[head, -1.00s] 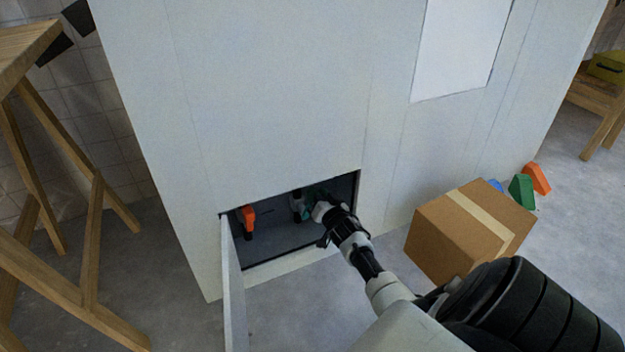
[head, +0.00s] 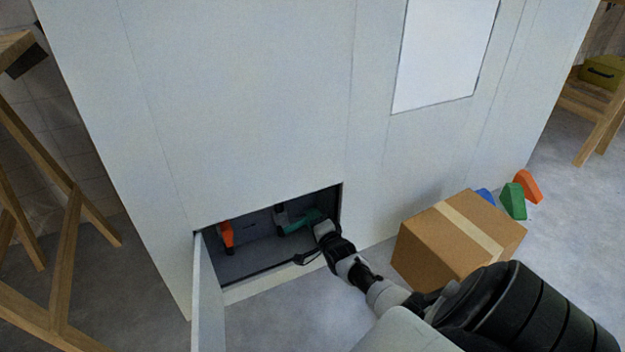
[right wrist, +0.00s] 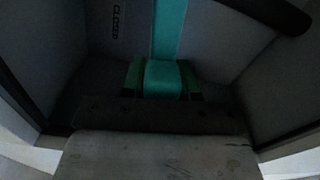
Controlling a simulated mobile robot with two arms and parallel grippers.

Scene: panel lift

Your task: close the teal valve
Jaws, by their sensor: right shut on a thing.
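The teal valve (head: 299,224) is inside the low opening in the pale wall. Its teal handle points right and a little upward from the dark valve body. My right gripper (head: 317,224) reaches into the opening from the right and is shut on the outer end of the handle. In the right wrist view, the teal handle (right wrist: 167,30) runs up from a teal block held between the fingers of my right gripper (right wrist: 163,80). My left gripper is out of view.
An orange-handled valve (head: 227,234) is at the left in the opening. An open door (head: 208,295) stands at its left edge. A cardboard box (head: 455,240) is on the floor to the right, with coloured blocks (head: 513,200) behind it. A wooden trestle (head: 62,270) stands left.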

